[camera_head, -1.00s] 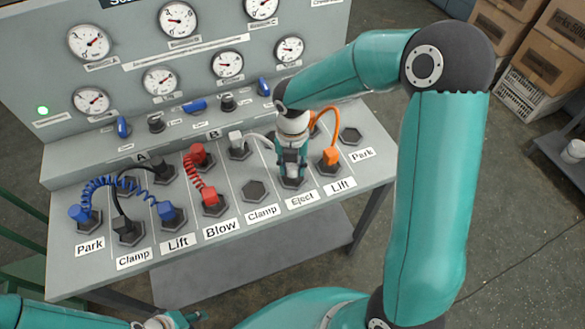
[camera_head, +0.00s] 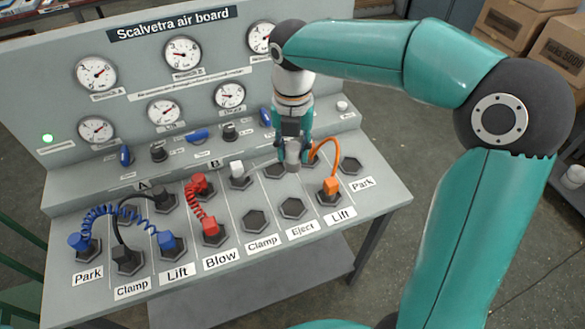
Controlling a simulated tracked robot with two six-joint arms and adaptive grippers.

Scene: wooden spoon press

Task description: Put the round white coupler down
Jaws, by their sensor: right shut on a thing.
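My right gripper (camera_head: 292,146) comes down from above and is shut on the round white coupler (camera_head: 293,161). It holds it above the back part of the sloping board, behind the Eject socket (camera_head: 293,208), whose hexagonal hole is bare. The gripper covers much of the coupler, and I cannot tell whether the coupler touches the board. A thin pale hose runs left from it towards the square white coupler (camera_head: 237,169), which sits in a back-row socket. My left gripper is out of view.
The front Clamp socket (camera_head: 254,221) and the Park socket (camera_head: 350,166) at right are empty. An orange coupler (camera_head: 331,186) with its arching hose stands close on the right. Red (camera_head: 212,228), black and blue couplers fill the left side. Gauges and switches stand behind.

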